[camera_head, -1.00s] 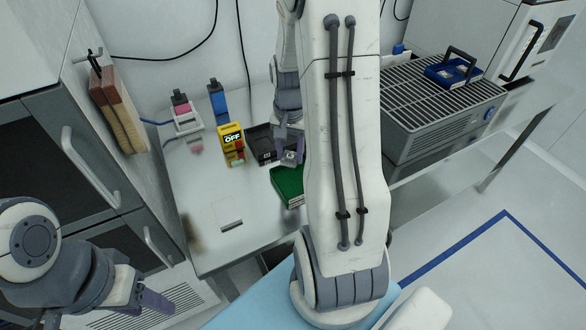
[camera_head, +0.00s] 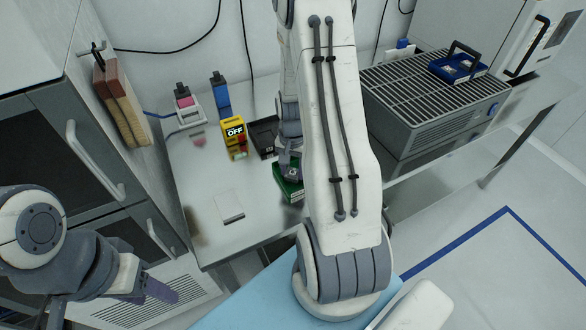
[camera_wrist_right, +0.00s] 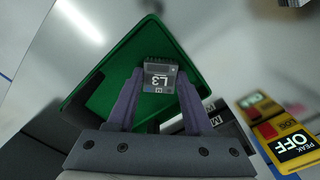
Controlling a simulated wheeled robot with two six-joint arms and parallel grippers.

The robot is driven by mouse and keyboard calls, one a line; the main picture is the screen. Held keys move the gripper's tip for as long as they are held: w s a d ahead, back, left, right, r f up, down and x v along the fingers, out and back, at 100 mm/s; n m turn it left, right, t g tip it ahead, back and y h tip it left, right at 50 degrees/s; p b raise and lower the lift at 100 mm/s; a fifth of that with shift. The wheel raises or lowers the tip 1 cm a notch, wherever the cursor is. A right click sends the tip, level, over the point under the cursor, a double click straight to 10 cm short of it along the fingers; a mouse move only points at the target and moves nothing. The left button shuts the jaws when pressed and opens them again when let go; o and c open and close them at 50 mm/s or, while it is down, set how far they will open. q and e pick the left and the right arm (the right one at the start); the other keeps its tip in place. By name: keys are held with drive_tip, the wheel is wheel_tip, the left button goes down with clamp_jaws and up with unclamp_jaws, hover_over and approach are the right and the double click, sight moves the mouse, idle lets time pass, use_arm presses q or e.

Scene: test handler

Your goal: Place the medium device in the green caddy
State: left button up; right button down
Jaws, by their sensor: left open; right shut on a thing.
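The green caddy (camera_head: 281,186) lies on the metal table, partly hidden behind my right arm. It fills much of the right wrist view (camera_wrist_right: 112,72). A small grey-and-black device (camera_wrist_right: 160,76) marked "L3" is between the fingers of my right gripper (camera_wrist_right: 158,92), which is shut on it. The device is over or inside the green caddy; I cannot tell whether it touches the floor. In the head view my right gripper (camera_head: 289,170) is at the caddy and hides the device. My left gripper (camera_head: 160,294) is open and empty at the lower left, away from the table.
A black caddy (camera_head: 262,138) stands behind the green one. A yellow "OFF" unit (camera_head: 233,134) and pink and blue-topped fixtures (camera_head: 187,106) stand at the back left. A light plate (camera_head: 229,203) lies in front. A grilled machine (camera_head: 430,120) with a blue caddy (camera_head: 458,68) is at right.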

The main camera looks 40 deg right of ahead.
sight(293, 173)
drive_tip(key=c, duration=0.6)
unclamp_jaws()
drive_tip(key=shift+f, duration=0.1)
wheel_tip(293, 173, up, 12)
drive_tip(key=s+a+r+n, duration=0.25)
drive_tip(key=a+n, duration=0.25)
drive_tip(key=a, duration=0.6)
drive_tip(key=s+a+r+n, duration=0.1)
drive_tip(key=a+r+n, duration=0.3)
drive_tip(key=a, duration=0.7)
drive_tip(key=s+a+n, duration=0.3)
drive_tip(key=s, duration=0.1)
drive_tip(key=s+a+n, duration=0.3)
drive_tip(key=s, duration=0.1)
drive_tip(key=s+a+n+y, duration=0.1)
drive_tip(key=s+a+n, duration=0.1)
drive_tip(key=s+n, duration=0.2)
drive_tip(key=shift+s+a+b, duration=0.35)
drive_tip(key=shift+s+a, duration=0.05)
drive_tip(key=shift+s, duration=0.05)
